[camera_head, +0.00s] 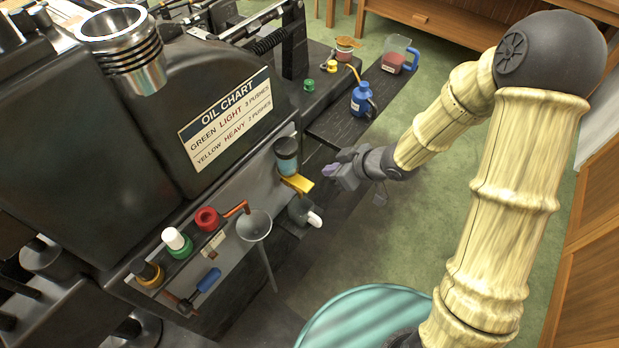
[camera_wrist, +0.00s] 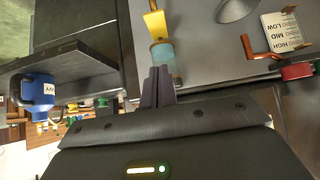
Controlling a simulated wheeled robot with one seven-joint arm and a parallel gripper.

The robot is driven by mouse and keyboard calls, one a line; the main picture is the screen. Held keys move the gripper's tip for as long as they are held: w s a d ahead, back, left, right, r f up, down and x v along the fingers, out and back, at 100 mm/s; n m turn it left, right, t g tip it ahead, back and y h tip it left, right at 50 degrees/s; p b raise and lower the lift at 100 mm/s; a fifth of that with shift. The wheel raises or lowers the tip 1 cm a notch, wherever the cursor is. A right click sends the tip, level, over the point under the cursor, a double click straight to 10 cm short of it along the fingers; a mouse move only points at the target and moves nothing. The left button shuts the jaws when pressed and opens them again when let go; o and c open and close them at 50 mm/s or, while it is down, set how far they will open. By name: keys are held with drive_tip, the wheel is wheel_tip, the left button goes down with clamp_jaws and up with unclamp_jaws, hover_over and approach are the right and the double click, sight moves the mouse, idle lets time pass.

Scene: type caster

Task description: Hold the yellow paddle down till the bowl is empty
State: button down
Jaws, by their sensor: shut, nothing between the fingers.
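The yellow paddle (camera_head: 297,184) sticks out from the machine's front, just below a small glass bowl (camera_head: 286,160) with a dark top and teal-tinted glass. How much the bowl holds is too small to tell. My gripper (camera_head: 331,172) is to the right of the paddle and apart from it, with its fingers shut and empty. In the wrist view the shut fingers (camera_wrist: 158,82) point toward the bowl (camera_wrist: 163,54), overlapping its edge in the picture. The paddle (camera_wrist: 154,24) lies beyond the bowl there, clear of the fingertips.
A grey funnel (camera_head: 254,226), a red knob (camera_head: 206,219) with an orange lever, and a grey part with a white tip (camera_head: 310,217) are near the paddle. An oil chart (camera_head: 228,118) is above. A blue can (camera_head: 362,98) and a measuring jug (camera_head: 393,62) stand on a dark shelf.

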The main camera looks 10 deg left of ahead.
drive_tip(key=shift+f, duration=0.1)
drive_tip(key=b, duration=0.2)
hover_over(308, 187)
drive_tip(key=f, duration=0.7)
drive_tip(key=shift+d, duration=0.2)
wheel_tip(308, 187, down, 3)
drive_tip(key=shift+f, duration=0.5)
drive_tip(key=shift+f+b, duration=0.65)
drive_tip(key=shift+f, duration=0.2)
drive_tip(key=shift+s+d+f, duration=0.15)
drive_tip(key=shift+s+f, duration=0.05)
drive_tip(key=shift+f, duration=0.05)
idle(4.7)
